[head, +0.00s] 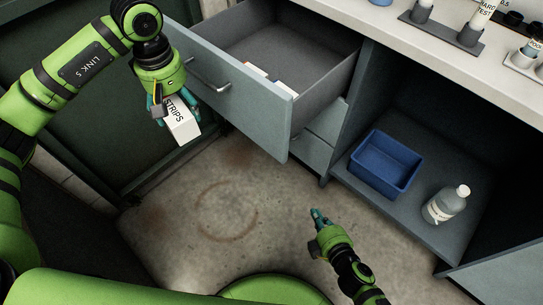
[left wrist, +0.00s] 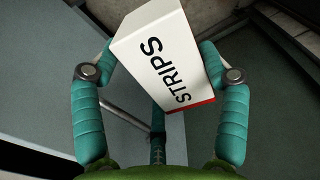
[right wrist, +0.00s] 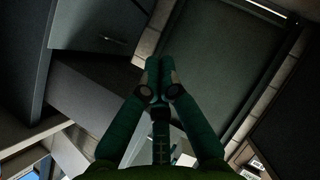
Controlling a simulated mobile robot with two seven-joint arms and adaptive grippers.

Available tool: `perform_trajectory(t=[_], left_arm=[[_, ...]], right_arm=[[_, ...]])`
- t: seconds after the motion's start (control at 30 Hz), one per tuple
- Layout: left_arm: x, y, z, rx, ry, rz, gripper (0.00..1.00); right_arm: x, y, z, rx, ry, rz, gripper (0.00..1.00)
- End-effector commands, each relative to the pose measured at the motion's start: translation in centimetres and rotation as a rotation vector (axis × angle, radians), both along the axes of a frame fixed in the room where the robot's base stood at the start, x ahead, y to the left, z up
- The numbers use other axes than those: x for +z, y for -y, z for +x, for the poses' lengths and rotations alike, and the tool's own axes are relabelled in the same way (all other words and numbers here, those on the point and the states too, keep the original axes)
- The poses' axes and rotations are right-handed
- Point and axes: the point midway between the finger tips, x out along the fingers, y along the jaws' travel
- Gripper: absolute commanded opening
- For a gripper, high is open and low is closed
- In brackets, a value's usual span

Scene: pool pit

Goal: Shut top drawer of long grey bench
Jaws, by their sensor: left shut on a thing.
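The top drawer (head: 232,88) of the grey bench (head: 345,112) stands pulled out, with its bar handle (head: 207,76) on the front. Small red, white and blue items lie inside it. My left gripper (head: 171,103) is left of the drawer front and shut on a white box marked STRIPS (head: 182,122). The box also shows between its fingers in the left wrist view (left wrist: 163,60). My right gripper (head: 318,216) is low over the floor, in front of and below the drawer, apart from it. Its fingertips meet in the right wrist view (right wrist: 159,66), with nothing between them.
A blue bin (head: 385,165) and a clear bottle with a white cap (head: 446,204) stand on the low open shelf right of the drawers. Racks with bottles (head: 456,30) stand on the bench top. The floor (head: 225,205) is clear.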

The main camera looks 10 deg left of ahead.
Motion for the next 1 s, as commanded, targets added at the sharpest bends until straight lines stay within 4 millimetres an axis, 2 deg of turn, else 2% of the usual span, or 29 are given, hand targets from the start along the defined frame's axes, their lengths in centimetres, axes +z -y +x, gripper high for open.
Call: perform_trajectory(t=[0.1, 0.2, 0.3, 0.4, 0.53, 0.67, 0.83, 1.0], left_arm=[[-1.5, -1.7, 0.8, 0.143, -0.009, -0.002, 0.41], [-2.4, -3.0, 1.3, 0.251, -0.017, 0.000, 0.41], [-3.1, -4.1, 1.6, 0.342, -0.025, 0.001, 0.41], [-3.6, -5.0, 1.8, 0.411, -0.030, 0.003, 0.41], [-4.0, -5.7, 1.9, 0.465, -0.035, 0.005, 0.41], [-3.8, -5.9, 2.0, 0.485, -0.036, 0.007, 0.41], [-2.5, -5.9, 2.0, 0.485, -0.036, 0.007, 0.41], [-1.5, -5.9, 2.0, 0.484, -0.036, 0.007, 0.41]], right_arm=[[5.6, -3.4, 0.3, 0.138, 0.189, -0.062, 0.00], [10.3, -5.7, -0.1, 0.228, 0.337, -0.111, 0.00], [14.3, -7.5, -0.9, 0.293, 0.461, -0.150, 0.00], [17.4, -8.7, -1.7, 0.335, 0.557, -0.179, 0.00], [19.8, -9.5, -2.4, 0.363, 0.632, -0.202, 0.00], [20.7, -10.0, -2.3, 0.372, 0.659, -0.210, 0.00], [21.2, -11.5, -0.4, 0.371, 0.661, -0.208, 0.00], [21.1, -13.8, 2.6, 0.370, 0.661, -0.208, 0.00]])
